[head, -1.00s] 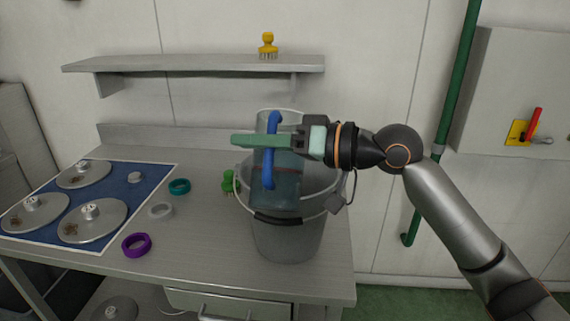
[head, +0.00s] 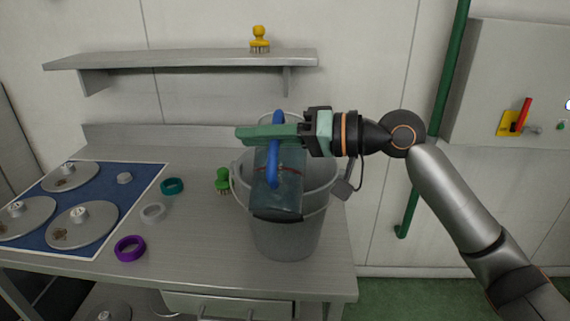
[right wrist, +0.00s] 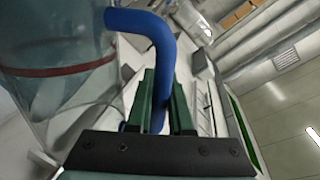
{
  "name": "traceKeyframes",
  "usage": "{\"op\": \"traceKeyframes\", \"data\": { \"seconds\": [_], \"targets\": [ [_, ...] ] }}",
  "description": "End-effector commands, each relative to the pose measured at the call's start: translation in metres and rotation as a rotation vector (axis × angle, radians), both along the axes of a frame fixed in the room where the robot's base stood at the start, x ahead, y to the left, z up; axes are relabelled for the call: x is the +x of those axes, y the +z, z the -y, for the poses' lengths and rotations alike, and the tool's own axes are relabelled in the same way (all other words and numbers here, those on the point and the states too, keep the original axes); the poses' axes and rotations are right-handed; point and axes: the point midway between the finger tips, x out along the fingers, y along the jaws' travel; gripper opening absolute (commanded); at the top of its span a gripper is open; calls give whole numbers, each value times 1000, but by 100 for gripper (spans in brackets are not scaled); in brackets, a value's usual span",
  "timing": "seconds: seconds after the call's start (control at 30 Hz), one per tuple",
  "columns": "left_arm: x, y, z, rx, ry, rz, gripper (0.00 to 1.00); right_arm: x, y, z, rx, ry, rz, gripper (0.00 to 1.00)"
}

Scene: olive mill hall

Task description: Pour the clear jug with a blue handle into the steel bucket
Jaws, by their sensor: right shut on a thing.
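The clear jug (head: 277,196) with its blue handle (head: 275,165) hangs in front of and over the steel bucket (head: 284,236) in the head view. My right gripper (head: 270,133) is shut on the blue handle. The jug holds a bluish liquid and has a dark red line around it; it covers part of the bucket's mouth. In the right wrist view the handle (right wrist: 154,40) runs down between the green fingers, and the jug's wall (right wrist: 60,60) fills the left side. I cannot tell whether any liquid is flowing. My left gripper is out of view.
The bucket stands on a steel table (head: 195,245). Left of it are a green brush (head: 223,181), teal ring (head: 172,186), grey ring (head: 153,212) and purple ring (head: 130,248). A shelf (head: 190,60) with a yellow brush (head: 260,40) hangs above.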

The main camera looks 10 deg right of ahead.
Motion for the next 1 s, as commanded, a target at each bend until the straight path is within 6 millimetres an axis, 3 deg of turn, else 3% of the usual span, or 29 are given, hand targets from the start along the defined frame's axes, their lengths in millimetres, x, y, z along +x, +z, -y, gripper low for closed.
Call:
{"op": "traceKeyframes", "data": {
  "seconds": [1.0],
  "targets": [
    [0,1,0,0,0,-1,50,-1,6,7,31,1,-59,0]
  ]
}}
